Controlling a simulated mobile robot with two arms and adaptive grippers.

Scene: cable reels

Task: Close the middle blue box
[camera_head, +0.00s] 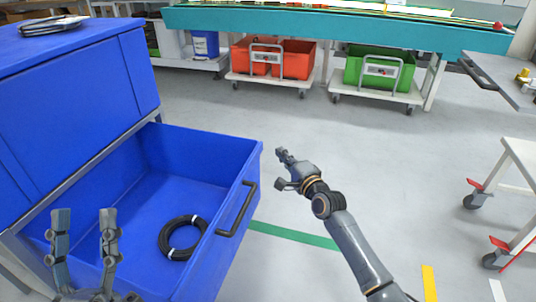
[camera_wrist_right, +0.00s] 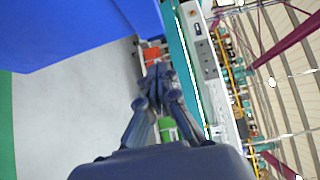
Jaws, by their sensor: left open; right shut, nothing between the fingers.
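The blue box (camera_head: 190,190) is a drawer-like bin pulled out from a blue cabinet (camera_head: 75,80) at the left of the head view. It has a dark handle (camera_head: 238,208) on its front. A black cable coil (camera_head: 183,237) lies inside. My left gripper (camera_head: 85,222) is open, with fingers pointing up in front of the box's near left side. My right gripper (camera_head: 284,170) is shut and empty, to the right of the box front and apart from the handle. In the right wrist view my right gripper (camera_wrist_right: 158,85) shows its fingers together, with blue surface at upper left.
Red bins (camera_head: 290,60) and a green bin (camera_head: 375,68) stand on wheeled carts under a teal bench (camera_head: 330,25) at the back. A white wheeled table (camera_head: 520,165) is at right. The grey floor between is clear.

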